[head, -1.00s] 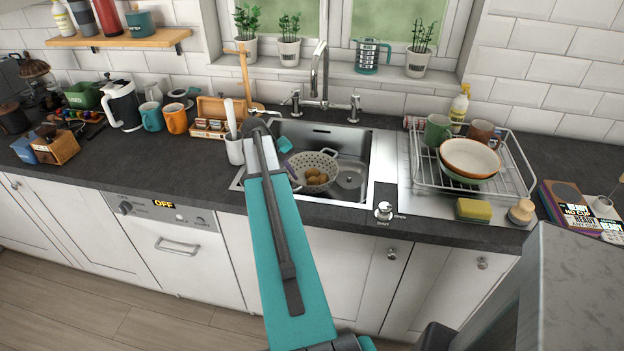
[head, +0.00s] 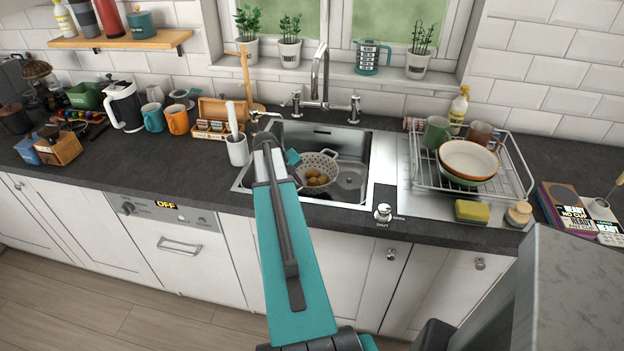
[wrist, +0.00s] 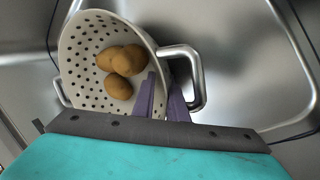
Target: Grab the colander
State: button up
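The colander (head: 322,160) is pale with dark holes and sits in the sink basin. In the wrist view the colander (wrist: 80,72) appears tilted, with several brown potatoes (wrist: 122,62) inside. One of its loop handles (wrist: 197,75) is on the right. My gripper (wrist: 165,82) has purple fingers low at the rim near this handle. One finger is over the bowl side and the other is by the handle loop, with a narrow gap between them. The fingers look open, straddling the rim; contact is not clear.
The steel sink (head: 384,170) surrounds the colander, with a tall faucet (head: 319,72) behind. A white utensil pot (head: 237,150) stands left of the basin. A dish rack (head: 512,160) with bowls and mugs is on the right. The counter front between is mostly clear.

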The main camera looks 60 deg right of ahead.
dwell(0.5)
grip_shut()
jog(key=shift+r, duration=0.1)
notch_tip(320, 180, up, 8)
jog(key=shift+r+b, duration=0.1)
jog(key=shift+b, duration=0.9)
jog(key=shift+r, duration=0.8)
jog(key=shift+r, duration=0.1)
